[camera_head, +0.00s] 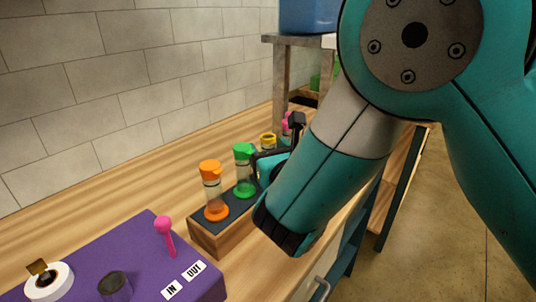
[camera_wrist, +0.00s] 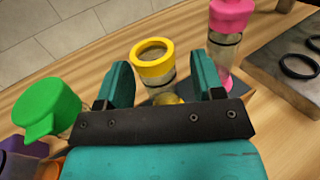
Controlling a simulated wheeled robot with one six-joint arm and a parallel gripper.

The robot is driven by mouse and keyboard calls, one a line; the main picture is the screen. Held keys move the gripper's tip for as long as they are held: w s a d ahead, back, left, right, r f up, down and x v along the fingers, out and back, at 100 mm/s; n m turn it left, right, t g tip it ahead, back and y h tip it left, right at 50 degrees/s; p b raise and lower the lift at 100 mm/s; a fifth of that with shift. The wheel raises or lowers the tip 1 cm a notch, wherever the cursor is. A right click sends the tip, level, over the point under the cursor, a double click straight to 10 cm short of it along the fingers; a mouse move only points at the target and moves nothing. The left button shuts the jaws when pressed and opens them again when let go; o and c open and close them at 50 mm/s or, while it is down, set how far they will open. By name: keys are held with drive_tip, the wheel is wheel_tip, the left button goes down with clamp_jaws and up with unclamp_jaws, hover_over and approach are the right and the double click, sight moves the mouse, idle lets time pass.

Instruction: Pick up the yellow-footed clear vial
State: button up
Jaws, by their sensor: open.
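The yellow-footed clear vial (camera_wrist: 153,62) stands upright between the fingers of my gripper (camera_wrist: 163,84) in the wrist view. It has a yellow ring at its top and clear walls, with a bit of yellow at its base. My gripper is open, one finger on each side, and I see no contact. In the head view the vial's yellow top (camera_head: 267,140) shows beyond the green vial, and my arm and gripper hide most of the rest. The vial stands in a wooden rack (camera_head: 219,239) with a dark top.
A green-capped vial (camera_head: 244,170) and an orange-capped vial (camera_head: 212,190) stand in the same rack. A pink-capped vial (camera_wrist: 229,35) stands close to the right finger. A purple station (camera_head: 130,262) lies at the front left. A wooden board with black rings (camera_wrist: 290,70) is at the right.

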drive_tip(key=shift+w, duration=0.15)
drive_tip(key=c, duration=1)
clamp_jaws()
drive_tip(key=shift+r, duration=0.2)
